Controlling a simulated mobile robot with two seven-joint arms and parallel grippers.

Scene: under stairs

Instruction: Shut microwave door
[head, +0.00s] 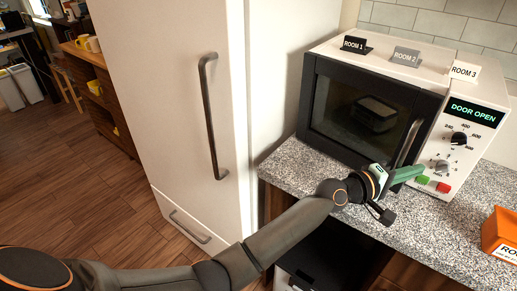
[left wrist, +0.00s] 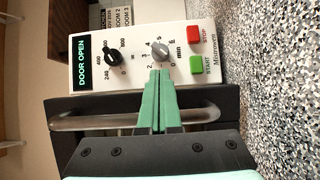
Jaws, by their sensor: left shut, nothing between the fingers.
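The white microwave (head: 424,55) stands on the speckled counter, and its display (head: 471,113) reads DOOR OPEN. Its dark door (head: 335,105) looks nearly flush with the front; a gap is hard to make out. The door's handle (head: 408,142) runs up its right side and also shows in the left wrist view (left wrist: 85,122). My left gripper (head: 410,173) has green fingers pressed together, in front of the lower part of the handle. In the left wrist view the fingertips (left wrist: 160,72) overlap the handle and reach toward the lower dial (left wrist: 160,50); contact is unclear. My right gripper is out of view.
Signs for ROOM 1 (head: 355,45), ROOM 2 (head: 406,56) and ROOM 3 (head: 465,70) stand on the microwave. An orange box (head: 497,230) sits on the counter (head: 440,235) at right. A tall white fridge (head: 175,90) stands left.

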